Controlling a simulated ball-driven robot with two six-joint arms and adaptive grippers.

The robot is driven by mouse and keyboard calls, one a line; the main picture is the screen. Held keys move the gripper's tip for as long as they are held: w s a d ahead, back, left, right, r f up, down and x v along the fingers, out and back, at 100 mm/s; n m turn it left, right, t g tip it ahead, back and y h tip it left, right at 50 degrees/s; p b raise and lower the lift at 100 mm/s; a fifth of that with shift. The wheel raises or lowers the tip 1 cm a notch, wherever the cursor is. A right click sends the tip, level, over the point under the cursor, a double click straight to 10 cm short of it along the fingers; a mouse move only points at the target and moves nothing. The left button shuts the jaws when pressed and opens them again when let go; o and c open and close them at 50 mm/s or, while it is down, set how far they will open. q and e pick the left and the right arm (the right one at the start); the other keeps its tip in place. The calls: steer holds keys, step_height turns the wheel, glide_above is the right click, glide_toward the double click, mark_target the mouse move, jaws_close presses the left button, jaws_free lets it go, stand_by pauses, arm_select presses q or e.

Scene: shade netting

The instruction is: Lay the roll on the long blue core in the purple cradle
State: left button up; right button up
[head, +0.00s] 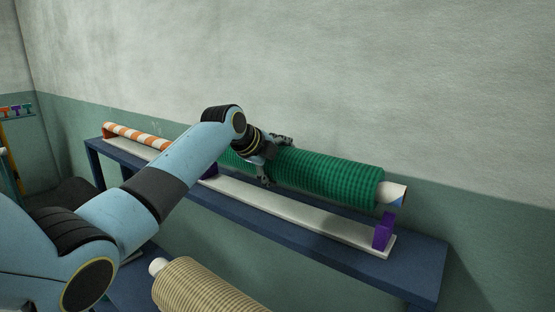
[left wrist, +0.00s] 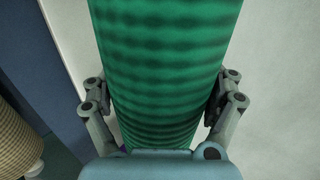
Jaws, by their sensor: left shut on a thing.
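A green netting roll (head: 325,176) lies lengthwise above a pale base with purple cradle supports. Its right core end (head: 392,194) is pale with a blue patch. My left gripper (head: 272,160) is shut around the roll near its left part; in the left wrist view its fingers (left wrist: 162,100) flank the green netting. The right purple cradle support (head: 383,232) stands just under the core's right end, seemingly with a small gap. The roll's left end is hidden. My right gripper is not in view.
The cradle's pale base (head: 300,216) stands on a long blue bench (head: 425,268) along the wall. An orange-and-white striped roll (head: 138,135) lies at the bench's left end. A beige roll (head: 205,290) lies in front, lower down. The bench's right end is clear.

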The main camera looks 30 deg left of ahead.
arm_select(q)
steer(key=shift+f+b, duration=1.4)
steer(key=shift+f, duration=0.9)
